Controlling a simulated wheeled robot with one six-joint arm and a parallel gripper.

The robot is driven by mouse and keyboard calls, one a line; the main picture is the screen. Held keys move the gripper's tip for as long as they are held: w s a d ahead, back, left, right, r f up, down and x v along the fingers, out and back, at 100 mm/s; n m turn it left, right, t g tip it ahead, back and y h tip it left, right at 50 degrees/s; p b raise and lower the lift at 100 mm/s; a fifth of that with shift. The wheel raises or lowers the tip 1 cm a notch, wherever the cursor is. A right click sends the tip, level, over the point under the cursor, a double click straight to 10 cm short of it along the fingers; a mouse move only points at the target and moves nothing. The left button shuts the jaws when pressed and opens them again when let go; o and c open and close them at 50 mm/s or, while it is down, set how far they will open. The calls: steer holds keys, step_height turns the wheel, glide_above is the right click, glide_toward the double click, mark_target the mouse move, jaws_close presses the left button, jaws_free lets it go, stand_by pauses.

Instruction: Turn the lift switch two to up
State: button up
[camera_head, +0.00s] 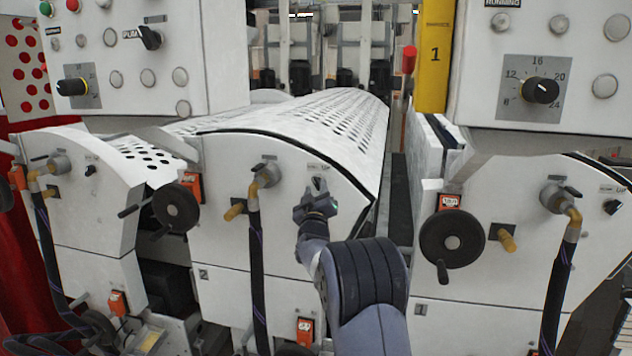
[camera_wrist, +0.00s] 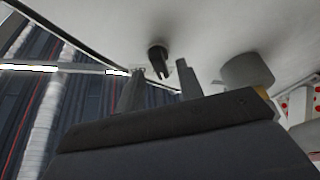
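The lift switch two, a small dark knob (camera_wrist: 157,56), sticks out from the white panel of the middle unit, marked 2 (camera_head: 222,235). In the head view my gripper (camera_head: 317,190) is in front of this panel's upper right part, by the small label, and mostly hides the switch. In the wrist view my gripper (camera_wrist: 160,69) is open, with two dark fingers apart. The knob shows in line with the gap between the fingertips. I cannot tell whether the fingers touch it. Its turned position is not clear.
Left of my gripper are a valve with a hose (camera_head: 265,176) and a black handwheel (camera_head: 175,207). To the right, unit 1 has another handwheel (camera_head: 451,238) and a similar small switch (camera_head: 611,206). A perforated white cover (camera_head: 300,115) lies behind the panel.

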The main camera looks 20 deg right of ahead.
steer(key=shift+x, duration=0.9)
steer(key=shift+c, duration=0.2)
jaws_close()
